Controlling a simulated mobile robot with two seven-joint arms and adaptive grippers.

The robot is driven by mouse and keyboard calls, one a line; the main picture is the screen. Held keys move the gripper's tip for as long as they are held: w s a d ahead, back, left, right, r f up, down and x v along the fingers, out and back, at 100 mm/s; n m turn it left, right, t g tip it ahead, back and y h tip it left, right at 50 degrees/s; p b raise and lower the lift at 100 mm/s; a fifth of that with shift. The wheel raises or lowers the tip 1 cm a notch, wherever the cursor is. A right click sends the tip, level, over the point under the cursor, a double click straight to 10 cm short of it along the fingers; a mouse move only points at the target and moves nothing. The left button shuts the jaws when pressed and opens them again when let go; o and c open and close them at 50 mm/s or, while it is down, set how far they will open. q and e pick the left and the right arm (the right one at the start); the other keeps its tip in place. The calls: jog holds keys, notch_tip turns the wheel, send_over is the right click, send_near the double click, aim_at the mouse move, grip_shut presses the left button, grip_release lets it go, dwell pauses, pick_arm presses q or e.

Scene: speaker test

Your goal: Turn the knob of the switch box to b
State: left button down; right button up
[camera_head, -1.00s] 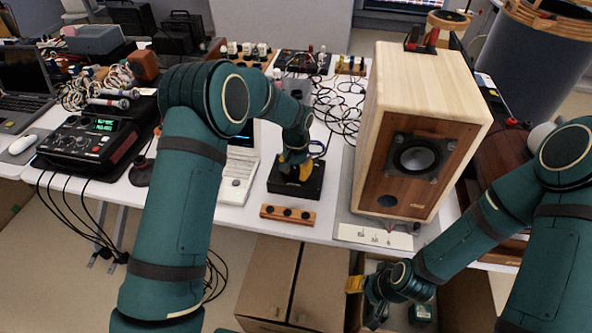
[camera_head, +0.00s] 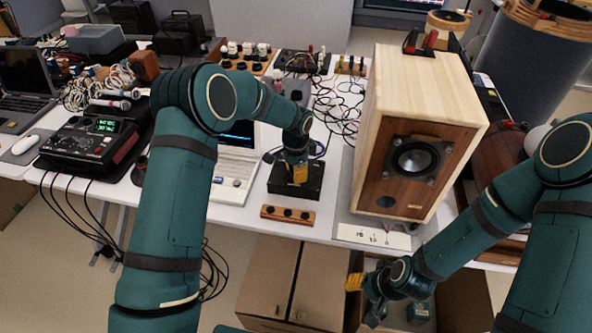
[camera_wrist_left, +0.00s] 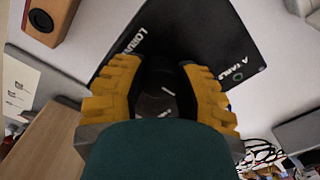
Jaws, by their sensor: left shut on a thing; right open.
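The switch box (camera_head: 310,190) is a low black box on the white table, between the laptop and the large wooden speaker. My left gripper (camera_head: 299,173) points down over its top. In the left wrist view, the box (camera_wrist_left: 215,38) carries white lettering along its edges, partly cut off by the fingers. The dark knob (camera_wrist_left: 155,98), with a small white mark, shows between the two yellow fingers, which are shut on it. Which letter the mark faces cannot be told. My right gripper (camera_head: 363,299) is open and empty, low in front of the table.
A wooden strip with dark knobs (camera_head: 288,215) lies in front of the box. The speaker (camera_head: 412,150) stands close on the right, the laptop (camera_head: 233,180) on the left. Cables (camera_head: 340,110) spread behind. Cardboard boxes (camera_head: 265,280) stand below the table's front edge.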

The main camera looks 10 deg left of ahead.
pick_arm(q)
jog(key=shift+f+m, duration=0.1)
jog(key=shift+m, duration=0.3)
jog(key=c, duration=0.6)
grip_release()
jog(key=shift+a, duration=0.1)
notch_tip(320, 180, up, 12)
dwell(0.5)
